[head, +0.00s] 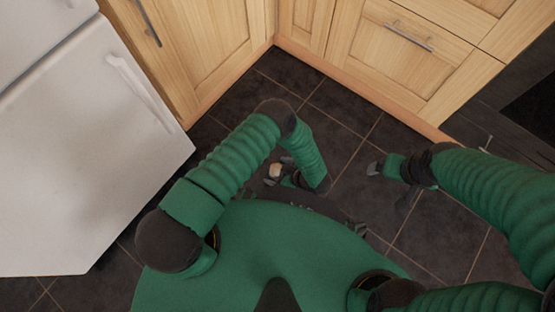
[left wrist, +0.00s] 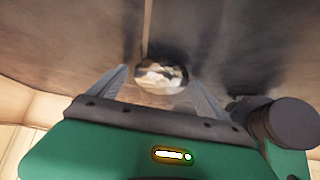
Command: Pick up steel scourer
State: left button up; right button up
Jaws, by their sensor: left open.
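The steel scourer (left wrist: 161,76) is a small roundish, shiny piece with pale and brown patches. In the left wrist view it lies between and just beyond the two grey fingers of my left gripper (left wrist: 160,88), which is open. In the head view the scourer (head: 275,170) is a small pale shape on the dark tiled floor, beside my left gripper (head: 279,174), partly hidden by the arm. I cannot tell whether the fingers touch it. My right gripper (head: 373,169) is over the floor to the right, away from the scourer; its finger gap is too small to judge.
A white fridge (head: 90,160) stands at the left. Wooden cabinets (head: 405,45) line the back, with a dark appliance (head: 510,105) at the right. Dark floor tiles (head: 345,115) between my arms and the cabinets are clear.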

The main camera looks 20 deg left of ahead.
pick_arm(q)
jog(key=shift+a, duration=0.1)
jog(key=c, duration=1.4)
jog(key=shift+r, duration=0.1)
jog(key=shift+c, duration=0.2)
